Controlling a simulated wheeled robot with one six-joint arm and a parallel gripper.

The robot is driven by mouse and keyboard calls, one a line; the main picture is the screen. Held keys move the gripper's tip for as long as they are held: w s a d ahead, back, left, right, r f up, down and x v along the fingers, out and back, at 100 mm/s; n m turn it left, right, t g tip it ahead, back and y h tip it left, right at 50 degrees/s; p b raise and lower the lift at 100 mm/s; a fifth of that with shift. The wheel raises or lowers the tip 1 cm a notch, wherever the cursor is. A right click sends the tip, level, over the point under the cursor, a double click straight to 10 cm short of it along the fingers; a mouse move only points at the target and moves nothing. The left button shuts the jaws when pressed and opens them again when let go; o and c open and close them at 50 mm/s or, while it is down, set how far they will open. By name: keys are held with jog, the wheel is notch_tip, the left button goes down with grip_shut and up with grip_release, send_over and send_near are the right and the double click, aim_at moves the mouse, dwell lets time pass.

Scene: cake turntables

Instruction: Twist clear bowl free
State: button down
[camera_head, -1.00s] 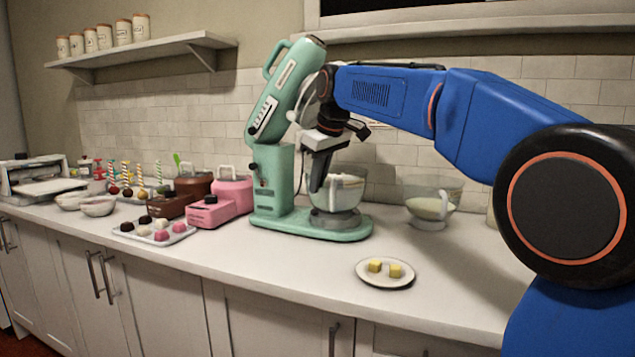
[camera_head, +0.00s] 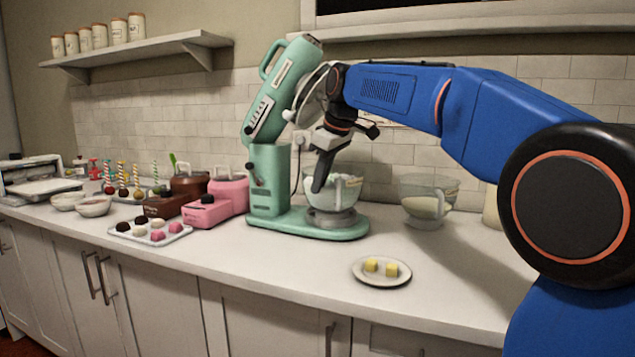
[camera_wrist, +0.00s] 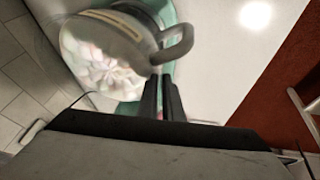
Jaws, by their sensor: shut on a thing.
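The clear bowl (camera_head: 347,190) stands upright on the base of the mint-green stand mixer (camera_head: 268,185), under its raised head. It holds pale contents, which show blurred in the wrist view (camera_wrist: 95,65). My gripper (camera_head: 317,188) reaches down to the bowl's near left side. In the wrist view its two dark fingers (camera_wrist: 161,82) are close together at the bowl's grey handle (camera_wrist: 182,45), shut on it. The exact contact is hard to make out, and the bowl's underside is hidden.
Another clear bowl (camera_head: 428,203) stands right of the mixer. A plate (camera_head: 396,280) with yellow cubes lies in front. A pink appliance (camera_head: 213,207) and a tray of sweets (camera_head: 150,238) are to the left.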

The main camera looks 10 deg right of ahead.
jog(key=shift+s+d+n, duration=0.15)
jog(key=shift+d+n, duration=0.05)
jog(key=shift+n, duration=0.1)
jog(key=shift+d, duration=0.1)
jog(key=shift+s+d+n, duration=0.1)
jog(key=shift+n, duration=0.2)
jog(key=c, duration=1.8)
grip_release()
jog(key=shift+c, duration=0.2)
jog(key=shift+r, duration=0.1)
